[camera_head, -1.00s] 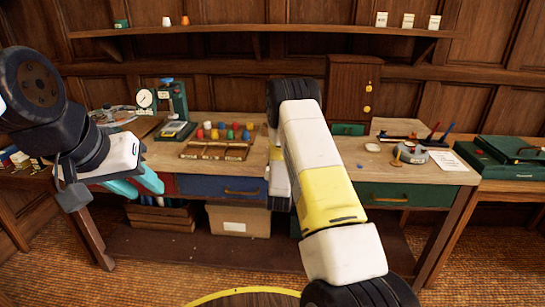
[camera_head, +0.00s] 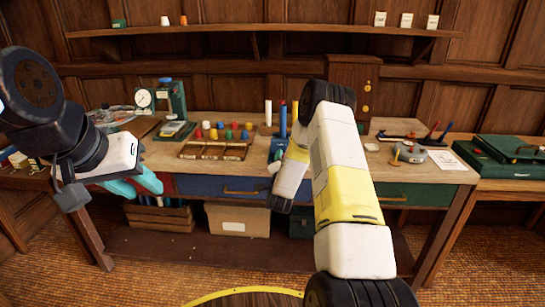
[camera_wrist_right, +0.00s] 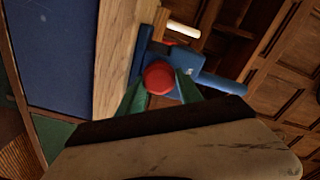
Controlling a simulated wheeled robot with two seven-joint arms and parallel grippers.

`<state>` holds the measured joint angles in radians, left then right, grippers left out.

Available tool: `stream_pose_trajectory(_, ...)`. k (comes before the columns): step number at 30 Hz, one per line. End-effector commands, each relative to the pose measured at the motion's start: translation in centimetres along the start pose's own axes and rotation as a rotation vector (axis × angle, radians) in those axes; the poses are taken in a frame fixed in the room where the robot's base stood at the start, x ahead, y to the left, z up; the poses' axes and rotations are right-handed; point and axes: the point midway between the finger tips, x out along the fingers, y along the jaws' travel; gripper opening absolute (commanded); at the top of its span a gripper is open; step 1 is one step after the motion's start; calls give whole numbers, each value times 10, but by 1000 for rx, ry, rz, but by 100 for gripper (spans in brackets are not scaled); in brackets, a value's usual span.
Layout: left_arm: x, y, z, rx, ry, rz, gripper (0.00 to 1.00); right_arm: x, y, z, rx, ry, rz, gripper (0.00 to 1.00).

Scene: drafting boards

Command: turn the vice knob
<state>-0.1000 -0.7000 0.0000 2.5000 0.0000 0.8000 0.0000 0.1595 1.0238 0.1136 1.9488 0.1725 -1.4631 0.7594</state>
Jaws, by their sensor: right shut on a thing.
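The blue vice (camera_head: 278,148) is at the front edge of the workbench, partly covered by my right arm in the head view. In the right wrist view the vice (camera_wrist_right: 211,82) shows with its round red knob (camera_wrist_right: 158,77). My right gripper (camera_wrist_right: 159,88) has its green fingers on either side of the knob and is shut on it. The fingertips are hidden from the head view by my arm. My left gripper (camera_head: 136,186) has teal fingers apart and empty, in front of the bench's left part, away from the vice.
A wooden tray (camera_head: 214,151) with several coloured pieces behind it lies left of the vice. A dial gauge stand (camera_head: 174,110) stands further left. A grey round object (camera_head: 412,154) and a green case (camera_head: 500,157) are to the right. A shelf (camera_head: 270,30) runs above.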

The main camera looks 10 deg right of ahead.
Motion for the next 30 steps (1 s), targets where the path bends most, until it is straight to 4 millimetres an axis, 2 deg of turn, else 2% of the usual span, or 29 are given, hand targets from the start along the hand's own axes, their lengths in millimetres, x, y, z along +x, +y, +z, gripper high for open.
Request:
stream_pose_trajectory(9, 0, 0, 0, 0, 0, 0, 36, -1, 3, 2, 135, -6, 5, 2)
stream_pose_trajectory(26, 0, 0, 0, 0, 0, 0, 36, -2, 3, 3, 166, -7, 5, 2)
stream_pose_trajectory(27, 0, 0, 0, 0, 0, 0, 36, -2, 3, 3, 166, -7, 5, 44)
stream_pose_trajectory(30, 0, 0, 0, 0, 0, 0, 36, -1, 3, 3, 166, -6, 4, 64)
